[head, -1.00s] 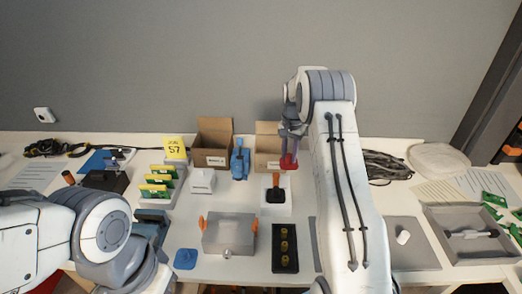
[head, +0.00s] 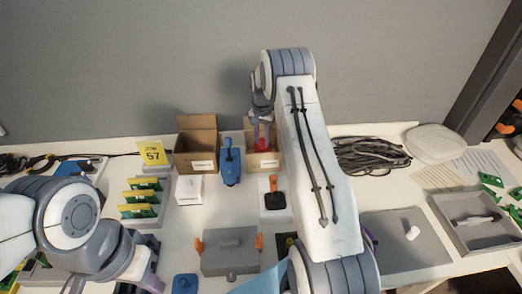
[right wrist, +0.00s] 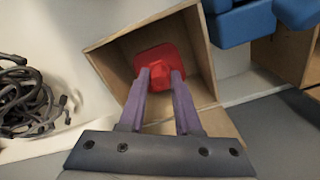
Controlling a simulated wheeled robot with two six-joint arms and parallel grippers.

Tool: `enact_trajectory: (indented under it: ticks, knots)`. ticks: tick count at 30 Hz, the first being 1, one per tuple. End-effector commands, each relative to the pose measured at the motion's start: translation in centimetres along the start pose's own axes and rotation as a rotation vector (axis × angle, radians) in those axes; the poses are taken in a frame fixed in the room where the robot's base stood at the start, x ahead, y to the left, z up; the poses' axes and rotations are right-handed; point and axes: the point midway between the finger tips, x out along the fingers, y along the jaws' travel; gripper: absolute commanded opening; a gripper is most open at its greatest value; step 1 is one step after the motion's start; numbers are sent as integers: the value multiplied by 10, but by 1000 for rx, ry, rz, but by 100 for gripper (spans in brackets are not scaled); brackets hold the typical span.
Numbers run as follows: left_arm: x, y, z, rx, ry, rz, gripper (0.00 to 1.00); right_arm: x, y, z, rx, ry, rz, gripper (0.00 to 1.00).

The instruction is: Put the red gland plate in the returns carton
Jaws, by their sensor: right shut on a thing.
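The red gland plate (head: 262,145) is held in my right gripper (head: 261,136), over the right of two open brown cartons (head: 266,162) in the head view. In the right wrist view the plate (right wrist: 158,66) sits between the purple fingertips, inside the outline of the carton opening (right wrist: 205,75). Whether it is below the rim I cannot tell. The carton's label is too small to read. My left gripper (head: 145,278) is only partly seen at the bottom left of the head view, and its fingertips are cut off.
The other brown carton (head: 197,153) stands to the left, with a blue tool (head: 230,165) between the two. A black block with an orange handle (head: 274,192) stands in front. Coiled black cable (head: 368,155) lies to the right.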

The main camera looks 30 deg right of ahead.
Motion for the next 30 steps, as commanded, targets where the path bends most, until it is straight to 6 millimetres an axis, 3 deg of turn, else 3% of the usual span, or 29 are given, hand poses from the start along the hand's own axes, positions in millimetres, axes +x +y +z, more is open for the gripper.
enact_trajectory:
  ticks: [14,25,26,27,30]
  knots:
    - [-9,1,0,0,0,0,0,52,1,-1,2,0,0,0]
    - [-5,0,0,0,0,0,0,58,1,-1,1,2,-1,0]
    - [-6,0,0,0,0,0,0,57,1,-1,1,2,-1,44]
    - [-6,0,0,0,0,0,0,57,1,-1,1,2,-1,59]
    - [-6,0,0,0,0,0,0,57,1,-1,1,1,-1,62]
